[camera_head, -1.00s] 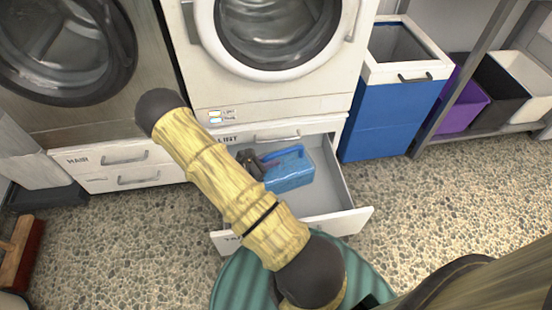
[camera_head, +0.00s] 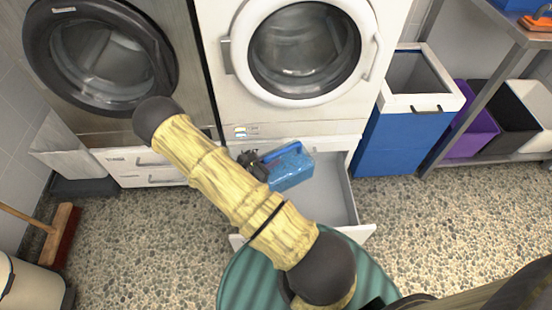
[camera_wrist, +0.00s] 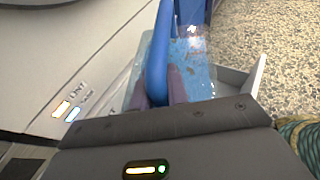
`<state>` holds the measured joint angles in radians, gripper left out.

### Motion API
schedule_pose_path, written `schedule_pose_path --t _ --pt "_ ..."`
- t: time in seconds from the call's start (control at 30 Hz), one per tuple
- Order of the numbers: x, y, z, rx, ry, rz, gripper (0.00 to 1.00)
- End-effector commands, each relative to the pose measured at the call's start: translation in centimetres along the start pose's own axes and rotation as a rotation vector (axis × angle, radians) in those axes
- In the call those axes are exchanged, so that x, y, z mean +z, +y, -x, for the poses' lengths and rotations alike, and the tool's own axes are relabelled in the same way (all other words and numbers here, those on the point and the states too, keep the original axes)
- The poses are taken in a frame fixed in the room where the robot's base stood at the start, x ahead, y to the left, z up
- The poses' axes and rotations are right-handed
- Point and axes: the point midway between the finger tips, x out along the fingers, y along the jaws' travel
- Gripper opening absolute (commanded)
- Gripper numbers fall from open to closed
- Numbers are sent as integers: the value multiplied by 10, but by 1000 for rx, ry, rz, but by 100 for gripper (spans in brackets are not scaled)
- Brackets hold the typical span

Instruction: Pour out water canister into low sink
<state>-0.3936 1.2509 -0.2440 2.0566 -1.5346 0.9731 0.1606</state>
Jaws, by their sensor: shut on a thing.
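The blue translucent water canister (camera_head: 292,170) hangs above the open drawer (camera_head: 330,190) under the white machine. My gripper (camera_head: 258,166) is at the canister's left end, partly hidden by my own arm. In the wrist view, the fingers (camera_wrist: 160,88) are shut around the blue handle (camera_wrist: 157,55), and the canister body (camera_wrist: 192,72) shows beyond it. I cannot make out a low sink in these views.
A white front-loading machine (camera_head: 228,105) stands behind the drawer, and a grey one (camera_head: 195,75) is to its left. A blue bin (camera_head: 395,140) stands at right. A shelf holds purple (camera_head: 472,138) and dark bins. A broom (camera_head: 62,235) is at left. Pebbled floor (camera_head: 420,215) is open at right.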

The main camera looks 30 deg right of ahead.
Motion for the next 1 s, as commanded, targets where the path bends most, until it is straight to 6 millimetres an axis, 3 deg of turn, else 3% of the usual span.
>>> schedule_pose_path --t 0.03,1.0 --pt "15 2 8 12 -8 4 0" --pt "111 18 104 228 2 85 0"
